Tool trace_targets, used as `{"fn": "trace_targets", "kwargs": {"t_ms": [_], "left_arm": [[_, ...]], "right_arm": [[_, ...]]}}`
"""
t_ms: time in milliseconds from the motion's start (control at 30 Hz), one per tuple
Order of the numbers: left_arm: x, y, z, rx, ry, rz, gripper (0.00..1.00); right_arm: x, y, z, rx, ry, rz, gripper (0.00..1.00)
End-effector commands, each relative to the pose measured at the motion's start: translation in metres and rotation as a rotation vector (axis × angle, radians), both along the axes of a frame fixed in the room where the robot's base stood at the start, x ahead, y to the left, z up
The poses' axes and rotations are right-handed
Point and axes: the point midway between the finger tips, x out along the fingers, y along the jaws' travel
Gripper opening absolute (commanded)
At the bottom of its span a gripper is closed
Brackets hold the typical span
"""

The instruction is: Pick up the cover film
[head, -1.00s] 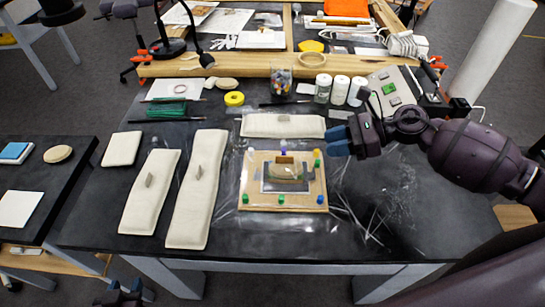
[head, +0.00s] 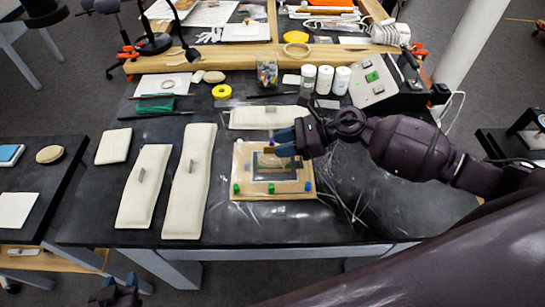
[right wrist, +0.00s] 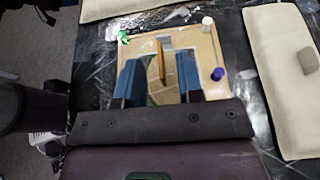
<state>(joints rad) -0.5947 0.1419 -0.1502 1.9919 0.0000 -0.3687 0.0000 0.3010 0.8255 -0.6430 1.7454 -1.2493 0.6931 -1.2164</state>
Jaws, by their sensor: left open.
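A wooden board (head: 243,188) with coloured pegs along its edges lies on the black table. A dark-framed square (head: 262,175) sits in its middle, with what looks like the clear cover film over it; the film's edges are hard to tell. In the right wrist view an upright tan tab (right wrist: 161,62) stands over the board. My right gripper (head: 278,142) is over the board's upper part. It shows open in the right wrist view (right wrist: 158,75), with blue fingers either side of the tab and a gap around it. My left gripper (head: 116,290) is open at the bottom left, away from the board.
Long cream pads (head: 192,185) with small upright tabs lie left of the board, and another pad (head: 250,118) lies behind it. White jars (head: 325,79) and a cup of coloured pegs (head: 267,72) stand further back. Shiny wrinkled clear sheeting (head: 345,200) lies right of the board.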

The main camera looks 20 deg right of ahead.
Motion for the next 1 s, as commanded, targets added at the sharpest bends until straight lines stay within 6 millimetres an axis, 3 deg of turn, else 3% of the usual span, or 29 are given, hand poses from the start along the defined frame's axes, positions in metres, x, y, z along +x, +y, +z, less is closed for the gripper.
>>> {"fn": "trace_targets", "kwargs": {"t_ms": [133,367,600,1000], "left_arm": [[-0.0011,0.0004,0.0019,0.001,0.002,0.001,0.43],[-0.0061,0.0013,-0.0016,0.001,0.012,0.003,0.43],[-0.0074,0.0015,-0.0029,0.000,0.016,0.005,0.43],[-0.0029,0.0008,-0.0004,0.001,0.007,0.001,0.43]], "right_arm": [[0.0030,0.0104,-0.0048,0.000,0.001,0.000,0.34],[0.0031,0.0114,-0.0062,-0.001,0.001,0.000,0.34],[0.0030,0.0111,-0.0062,-0.001,0.001,0.000,0.00],[0.0030,0.0110,-0.0059,-0.001,0.001,0.000,0.00]]}}
